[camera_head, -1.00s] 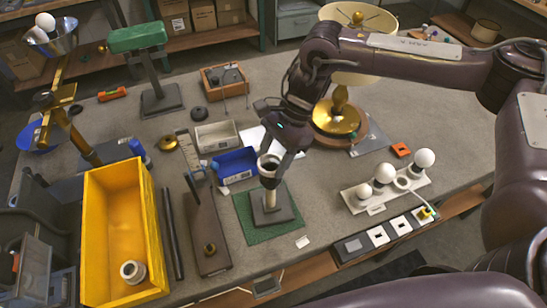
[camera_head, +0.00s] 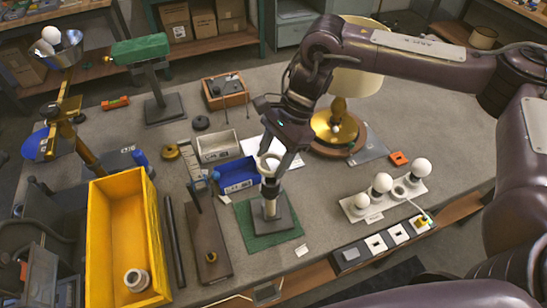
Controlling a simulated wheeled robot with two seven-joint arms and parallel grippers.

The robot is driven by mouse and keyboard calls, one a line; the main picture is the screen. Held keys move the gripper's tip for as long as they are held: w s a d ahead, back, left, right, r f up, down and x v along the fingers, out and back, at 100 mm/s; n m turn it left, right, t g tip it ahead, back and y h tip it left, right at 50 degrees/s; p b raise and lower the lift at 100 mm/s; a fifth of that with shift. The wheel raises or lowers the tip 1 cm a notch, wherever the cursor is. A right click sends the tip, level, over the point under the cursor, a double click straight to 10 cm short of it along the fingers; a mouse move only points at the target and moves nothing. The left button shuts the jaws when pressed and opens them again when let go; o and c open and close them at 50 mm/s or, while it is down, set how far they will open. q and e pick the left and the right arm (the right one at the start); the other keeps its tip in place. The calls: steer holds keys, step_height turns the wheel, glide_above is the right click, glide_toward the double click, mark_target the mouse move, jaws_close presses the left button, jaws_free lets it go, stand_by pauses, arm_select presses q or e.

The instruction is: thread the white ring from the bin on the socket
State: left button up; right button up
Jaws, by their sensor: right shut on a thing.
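My right gripper (camera_head: 279,160) points down and is shut on a white ring (camera_head: 268,164). The ring is at the top of a socket stand, with the black socket (camera_head: 270,187) showing just below it. The ring looks higher than the socket, not around it; whether they touch I cannot tell. The socket tops a pale post on a dark square base (camera_head: 285,222) on a green mat (camera_head: 246,234). Another white ring (camera_head: 136,280) lies in the near end of the yellow bin (camera_head: 97,225). My left gripper does not show.
A blue bin (camera_head: 237,187) stands just behind the socket stand. A brown fixture (camera_head: 205,235) is to its left. A white strip with several bulbs (camera_head: 381,182) stands to the right. The brass lamp (camera_head: 337,124) is behind my right gripper.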

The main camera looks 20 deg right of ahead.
steer(key=shift+r, duration=0.4)
steer(key=m, duration=0.1)
steer(key=m+t, duration=0.1)
steer(key=shift+s+a+f+m, duration=0.1)
steer(key=shift+s+m, duration=0.05)
steer(key=shift+m, duration=0.15)
steer(key=shift+f+b, duration=2)
steer(key=shift+f, duration=0.5)
